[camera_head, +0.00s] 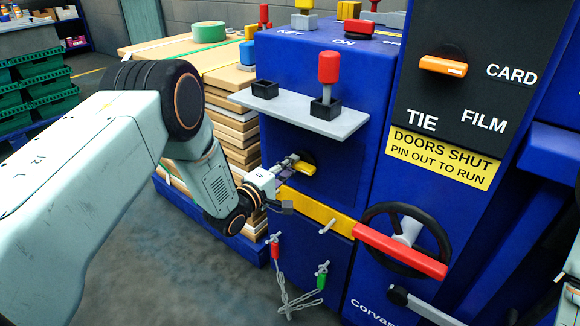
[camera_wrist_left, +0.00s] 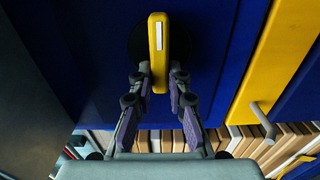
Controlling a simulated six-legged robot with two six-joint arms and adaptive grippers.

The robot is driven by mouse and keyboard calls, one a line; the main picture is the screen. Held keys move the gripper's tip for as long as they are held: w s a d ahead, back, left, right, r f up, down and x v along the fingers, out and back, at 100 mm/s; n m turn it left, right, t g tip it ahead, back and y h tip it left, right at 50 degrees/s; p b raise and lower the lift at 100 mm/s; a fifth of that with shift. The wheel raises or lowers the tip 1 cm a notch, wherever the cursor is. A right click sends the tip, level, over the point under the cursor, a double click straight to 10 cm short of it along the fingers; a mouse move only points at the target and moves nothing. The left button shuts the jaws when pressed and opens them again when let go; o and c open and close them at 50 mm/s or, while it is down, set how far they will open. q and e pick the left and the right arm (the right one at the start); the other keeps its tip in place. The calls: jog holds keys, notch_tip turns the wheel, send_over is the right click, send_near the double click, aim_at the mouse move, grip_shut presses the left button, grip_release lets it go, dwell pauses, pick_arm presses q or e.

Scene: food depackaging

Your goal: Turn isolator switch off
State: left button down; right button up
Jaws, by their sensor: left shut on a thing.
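The isolator switch is a yellow handle (camera_head: 304,169) on a black round base, on the front of the blue machine below a grey shelf. My left gripper (camera_head: 292,163) reaches it from the left and is shut on the handle. In the left wrist view the handle (camera_wrist_left: 158,45) stands upright in the picture with a white line along its face. The fingers of my left gripper (camera_wrist_left: 159,82) lie on both sides of its lower end. The fingers partly hide the black base. My right gripper is out of view.
The grey shelf (camera_head: 350,121) with a red-topped lever (camera_head: 328,72) juts out above. A yellow bar (camera_head: 318,210) and a handwheel (camera_head: 436,240) sit lower right. A labelled orange selector (camera_head: 443,66) is at upper right. Stacked boards (camera_head: 229,128) stand behind my left arm.

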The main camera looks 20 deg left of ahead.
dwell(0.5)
pick_arm(q)
jog(key=c, duration=1.3)
grip_release()
jog(key=v, duration=1.2)
